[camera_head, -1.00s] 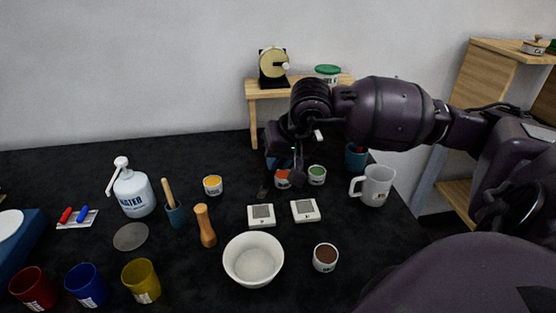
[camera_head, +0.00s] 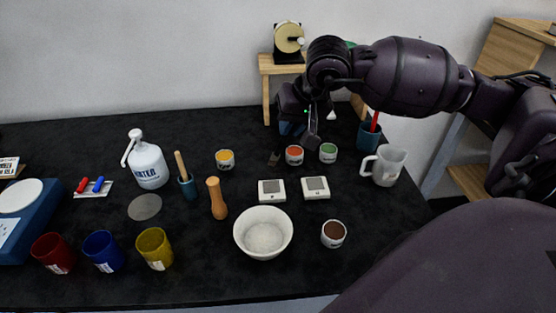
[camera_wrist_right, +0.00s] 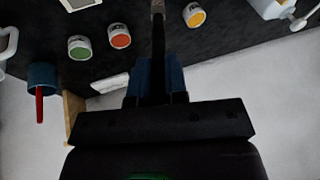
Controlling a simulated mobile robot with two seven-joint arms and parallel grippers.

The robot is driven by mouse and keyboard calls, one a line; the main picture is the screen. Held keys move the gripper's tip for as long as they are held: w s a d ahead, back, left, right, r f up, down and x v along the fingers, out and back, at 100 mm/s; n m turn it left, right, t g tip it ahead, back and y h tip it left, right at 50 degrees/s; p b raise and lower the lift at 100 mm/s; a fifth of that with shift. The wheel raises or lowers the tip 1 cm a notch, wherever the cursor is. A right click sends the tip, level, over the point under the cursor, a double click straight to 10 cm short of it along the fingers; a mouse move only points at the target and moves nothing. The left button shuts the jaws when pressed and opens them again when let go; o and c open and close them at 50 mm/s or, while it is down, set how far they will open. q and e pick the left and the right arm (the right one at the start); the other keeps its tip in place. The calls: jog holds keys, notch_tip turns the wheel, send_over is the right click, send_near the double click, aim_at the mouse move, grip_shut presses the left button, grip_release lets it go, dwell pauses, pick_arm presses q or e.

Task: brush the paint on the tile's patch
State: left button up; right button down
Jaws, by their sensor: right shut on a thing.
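Two white square tiles with grey patches, the left tile (camera_head: 271,198) and the right tile (camera_head: 315,194), lie side by side mid-table. My right gripper (camera_head: 291,129) is above the table behind them, shut on a dark brush. The brush (camera_head: 274,158) points down, its tip behind the left tile and apart from it, left of the orange-red paint cup (camera_head: 294,155). In the wrist view the gripper (camera_wrist_right: 157,78) and brush (camera_wrist_right: 158,30) show from behind; paint on the bristles cannot be told. Green (camera_head: 328,153), yellow (camera_head: 225,160) and brown (camera_head: 333,235) paint cups stand around. My left gripper is out of view.
A white bowl (camera_head: 263,246) stands in front of the tiles. A white mug (camera_head: 385,167) and a blue cup with a red handle (camera_head: 369,136) stand right. A wooden pepper mill (camera_head: 217,200) and water bottle (camera_head: 148,165) stand left. A small wooden shelf (camera_head: 282,66) is behind.

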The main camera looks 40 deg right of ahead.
aim_at(275, 156)
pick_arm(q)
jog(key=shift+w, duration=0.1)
pick_arm(e)
jog(key=shift+f, duration=0.15)
pick_arm(q)
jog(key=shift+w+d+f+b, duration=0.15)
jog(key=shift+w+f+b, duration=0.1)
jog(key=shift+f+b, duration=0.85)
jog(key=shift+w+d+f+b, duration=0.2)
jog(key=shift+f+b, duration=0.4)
jog(key=shift+b, duration=0.85)
pick_arm(e)
notch_tip(275, 156, down, 7)
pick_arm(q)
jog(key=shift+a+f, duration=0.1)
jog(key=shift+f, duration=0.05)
pick_arm(e)
jog(key=shift+f, duration=0.1)
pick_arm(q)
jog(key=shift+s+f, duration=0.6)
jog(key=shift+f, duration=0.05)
pick_arm(e)
jog(key=shift+f, duration=0.45)
pick_arm(q)
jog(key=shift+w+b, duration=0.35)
jog(key=shift+b, duration=0.15)
pick_arm(e)
jog(key=shift+f, duration=0.4)
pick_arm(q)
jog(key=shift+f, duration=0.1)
